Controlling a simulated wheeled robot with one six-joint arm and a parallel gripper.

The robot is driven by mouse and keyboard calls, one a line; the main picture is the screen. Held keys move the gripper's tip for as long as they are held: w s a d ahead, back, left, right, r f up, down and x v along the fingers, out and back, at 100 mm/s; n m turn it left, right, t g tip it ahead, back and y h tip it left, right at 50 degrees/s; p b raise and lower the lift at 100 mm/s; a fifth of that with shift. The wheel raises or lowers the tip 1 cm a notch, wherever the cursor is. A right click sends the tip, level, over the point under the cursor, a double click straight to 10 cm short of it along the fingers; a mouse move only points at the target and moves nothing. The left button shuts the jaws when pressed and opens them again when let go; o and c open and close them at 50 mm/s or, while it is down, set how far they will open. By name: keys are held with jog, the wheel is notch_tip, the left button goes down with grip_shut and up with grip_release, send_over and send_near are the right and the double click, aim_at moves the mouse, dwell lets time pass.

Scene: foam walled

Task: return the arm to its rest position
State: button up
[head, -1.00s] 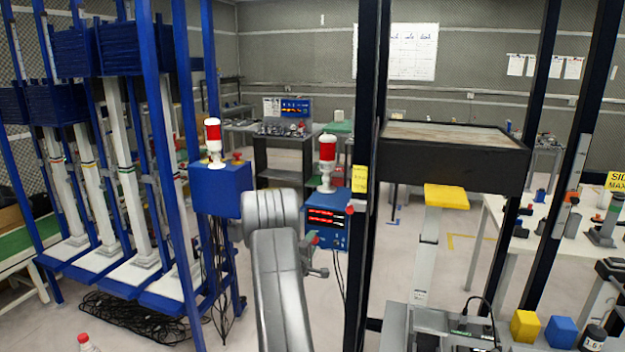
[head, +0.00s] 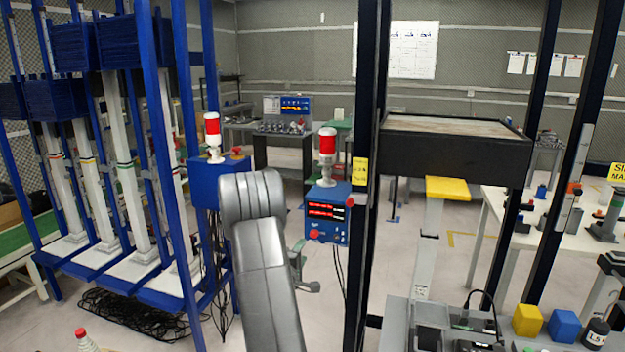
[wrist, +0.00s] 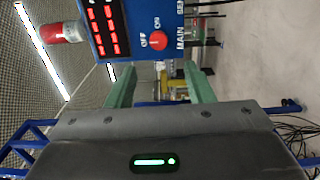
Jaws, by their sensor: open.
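My arm (head: 262,270) rises from the bottom of the head view and bends at a rounded grey elbow in front of the left blue control box. My gripper (head: 301,265) shows only in part beside it, a green finger piece sticking out to the right, the rest hidden behind the arm. In the wrist view my gripper (wrist: 161,80) has its two green fingers apart, with nothing between them. The blue control box (wrist: 135,25) with red digits and a red knob lies beyond the fingers there.
The same control box (head: 327,212) carries a red-and-white lamp (head: 327,157). Blue racks (head: 130,180) stand at left. A dark post (head: 368,180) and a black tray (head: 450,155) stand right of my arm. Black cables (head: 135,315) lie on the floor at left.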

aim_at(313, 234)
jog(key=p+x, duration=0.2)
jog(key=x, duration=0.7)
jog(key=shift+w+d+r, duration=0.1)
jog(key=shift+w+r, duration=0.05)
jog(key=shift+w, duration=0.3)
jog(key=m+b, duration=0.1)
jog(key=m, duration=0.4)
jog(key=shift+b, duration=0.4)
jog(key=m+b, duration=0.1)
jog(key=m, duration=0.3)
jog(key=shift+s, duration=0.1)
jog(key=m+b, duration=0.1)
jog(key=m, duration=0.3)
jog(key=shift+d, duration=0.1)
jog(key=m+b, duration=0.1)
jog(key=m, duration=0.4)
jog(key=shift+b, duration=0.3)
